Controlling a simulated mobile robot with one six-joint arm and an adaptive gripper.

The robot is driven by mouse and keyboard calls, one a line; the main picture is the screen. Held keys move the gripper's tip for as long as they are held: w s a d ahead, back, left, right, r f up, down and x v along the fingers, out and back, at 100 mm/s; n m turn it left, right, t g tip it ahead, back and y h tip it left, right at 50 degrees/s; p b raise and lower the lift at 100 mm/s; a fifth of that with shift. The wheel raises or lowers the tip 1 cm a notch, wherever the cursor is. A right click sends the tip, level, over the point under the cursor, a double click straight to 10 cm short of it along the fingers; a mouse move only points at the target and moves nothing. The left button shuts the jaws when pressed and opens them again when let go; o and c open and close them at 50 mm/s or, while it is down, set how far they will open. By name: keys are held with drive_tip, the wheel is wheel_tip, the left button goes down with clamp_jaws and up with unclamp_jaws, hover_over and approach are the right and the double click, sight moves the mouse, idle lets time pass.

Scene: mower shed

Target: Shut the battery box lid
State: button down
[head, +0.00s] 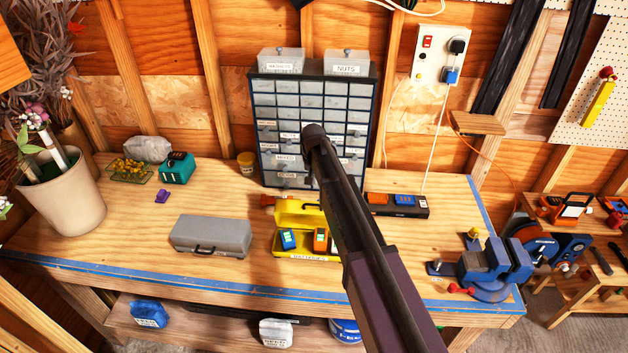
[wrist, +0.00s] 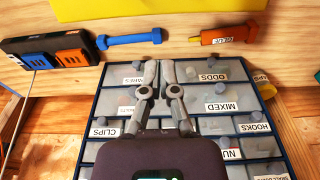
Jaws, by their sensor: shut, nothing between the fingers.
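The yellow battery box (head: 296,257) stands on the workbench, and its lid (head: 298,212) is open, raised at the back. Blue and orange battery packs sit inside. My arm crosses in front of the box's right part and hides it. A yellow surface, likely the lid, shows at the top edge of the wrist view (wrist: 150,9). My gripper (wrist: 158,64) is shut and empty in the wrist view, over the drawer cabinet's front and apart from the yellow surface. In the head view the fingers are hidden by my arm.
The drawer cabinet (head: 262,118) stands behind the box. A grey case (head: 210,236) lies to the left, a charger (head: 415,211) and a blue vise (head: 494,262) to the right. A glue tube (wrist: 228,37) and a blue tool (wrist: 130,40) lie between box and cabinet.

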sight(313, 213)
wheel_tip(313, 213, down, 4)
drive_tip(key=b, duration=0.3)
drive_tip(key=shift+f+b, duration=0.15)
drive_tip(key=shift+b, duration=0.15)
drive_tip(key=shift+s+f+b, duration=0.25)
drive_tip(key=shift+s, duration=0.55)
drive_tip(key=shift+s+f+b, duration=0.2)
drive_tip(key=shift+s, duration=0.6)
drive_tip(key=shift+a, duration=0.1)
